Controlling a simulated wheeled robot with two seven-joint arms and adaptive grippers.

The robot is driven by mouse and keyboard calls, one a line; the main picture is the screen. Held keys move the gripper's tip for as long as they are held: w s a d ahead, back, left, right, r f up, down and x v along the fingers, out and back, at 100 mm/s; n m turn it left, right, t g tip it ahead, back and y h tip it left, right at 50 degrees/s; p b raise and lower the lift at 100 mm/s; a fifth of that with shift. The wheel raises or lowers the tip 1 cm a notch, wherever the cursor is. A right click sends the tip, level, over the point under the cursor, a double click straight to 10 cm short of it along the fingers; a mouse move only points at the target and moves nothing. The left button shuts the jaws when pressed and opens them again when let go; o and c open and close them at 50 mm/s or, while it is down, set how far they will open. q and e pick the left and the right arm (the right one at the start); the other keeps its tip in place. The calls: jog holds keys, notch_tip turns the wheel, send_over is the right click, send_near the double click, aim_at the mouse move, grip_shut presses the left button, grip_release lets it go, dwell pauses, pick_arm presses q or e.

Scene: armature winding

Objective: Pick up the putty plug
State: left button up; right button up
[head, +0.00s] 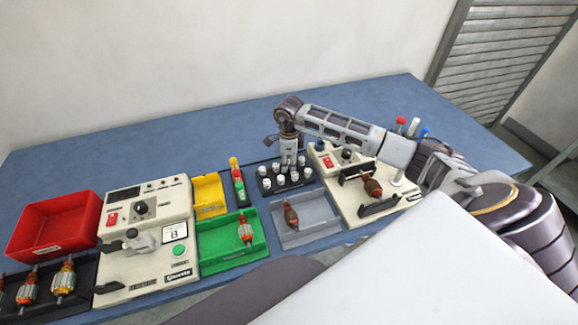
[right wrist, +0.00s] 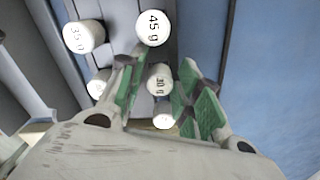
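Several white cylindrical plugs (head: 281,180) stand upright in a dark rack (head: 262,171) near the middle of the table. In the right wrist view their tops carry printed weights: one plug reads 45 g (right wrist: 153,27), another appears to read 35 g (right wrist: 83,37), and one appears to read 30 g (right wrist: 160,78). My right gripper (head: 290,158) points down over the back of the rack. In the right wrist view its green-padded fingers (right wrist: 158,90) are apart, with the 30 g plug showing between them. Contact is not visible. My left gripper is not in view.
A grey tray (head: 318,229) with an armature and a green tray (head: 215,250) lie in front. A cream machine (head: 113,232) stands left and another (head: 337,200) right. A small holder with red, yellow and green pieces (head: 237,180) stands left of the rack. The table behind is clear.

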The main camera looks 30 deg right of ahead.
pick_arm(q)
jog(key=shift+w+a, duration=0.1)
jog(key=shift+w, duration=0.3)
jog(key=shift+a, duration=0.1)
pick_arm(e)
jog(key=c, duration=0.6)
jog(key=shift+r, duration=0.55)
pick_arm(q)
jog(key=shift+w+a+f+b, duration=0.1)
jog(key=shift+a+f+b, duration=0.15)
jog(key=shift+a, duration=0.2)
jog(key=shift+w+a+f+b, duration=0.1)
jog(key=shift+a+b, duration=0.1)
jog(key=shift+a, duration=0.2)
pick_arm(e)
jog(key=shift+r, duration=4.5)
